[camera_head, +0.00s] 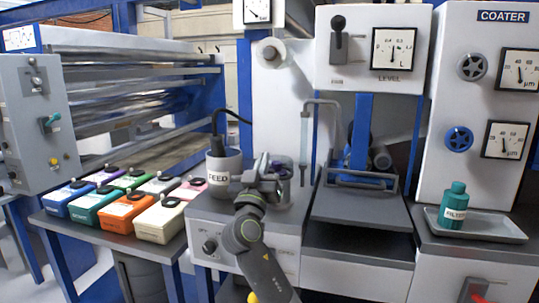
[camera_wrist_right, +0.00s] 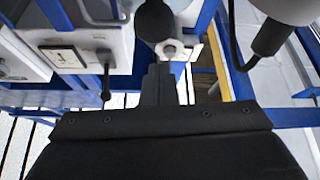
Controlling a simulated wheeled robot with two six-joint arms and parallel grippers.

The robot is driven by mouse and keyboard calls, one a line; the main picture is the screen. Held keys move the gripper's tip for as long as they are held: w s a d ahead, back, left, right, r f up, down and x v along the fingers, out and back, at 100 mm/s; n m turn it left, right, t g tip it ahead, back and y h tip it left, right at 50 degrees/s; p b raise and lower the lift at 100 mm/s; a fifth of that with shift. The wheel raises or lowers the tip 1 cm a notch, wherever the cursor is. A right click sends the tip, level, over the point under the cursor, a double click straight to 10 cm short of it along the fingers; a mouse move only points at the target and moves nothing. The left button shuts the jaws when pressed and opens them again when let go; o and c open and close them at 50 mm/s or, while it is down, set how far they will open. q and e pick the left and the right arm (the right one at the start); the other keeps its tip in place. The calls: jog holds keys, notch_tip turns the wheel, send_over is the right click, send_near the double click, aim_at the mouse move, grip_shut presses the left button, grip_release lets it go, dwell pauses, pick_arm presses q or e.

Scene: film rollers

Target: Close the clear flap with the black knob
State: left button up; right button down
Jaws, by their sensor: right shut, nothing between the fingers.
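I cannot make out the clear flap with certainty in either view. In the head view a thin metal-framed piece (camera_head: 361,179) lies over the grey tray below the level panel, but whether it is the flap I cannot tell. My right gripper (camera_head: 266,170) is in front of the bench, just right of the grey FEED pot (camera_head: 222,172), and hides part of what is behind it. In the right wrist view the dark fingers (camera_wrist_right: 158,84) are together and empty. A dark round part (camera_wrist_right: 155,21) shows beyond them; I cannot tell if it is the knob.
A black-knobbed lever (camera_head: 338,24) is on the level panel (camera_head: 378,75). A teal bottle (camera_head: 455,202) stands on a tray (camera_head: 499,226) at right. Several coloured boxes (camera_head: 127,212) cover the left shelf. The dark platform (camera_head: 350,211) is mostly clear.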

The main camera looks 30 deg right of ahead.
pick_arm(q)
jog(key=shift+w+d+r+t+b, duration=0.1)
jog(key=shift+w+r+t+b, duration=0.15)
jog(key=shift+r+b, duration=0.55)
pick_arm(e)
jog(key=r+v, duration=0.1)
jog(key=v, duration=0.8)
jog(key=shift+s+a, duration=0.4)
jog(key=shift+a, duration=0.15)
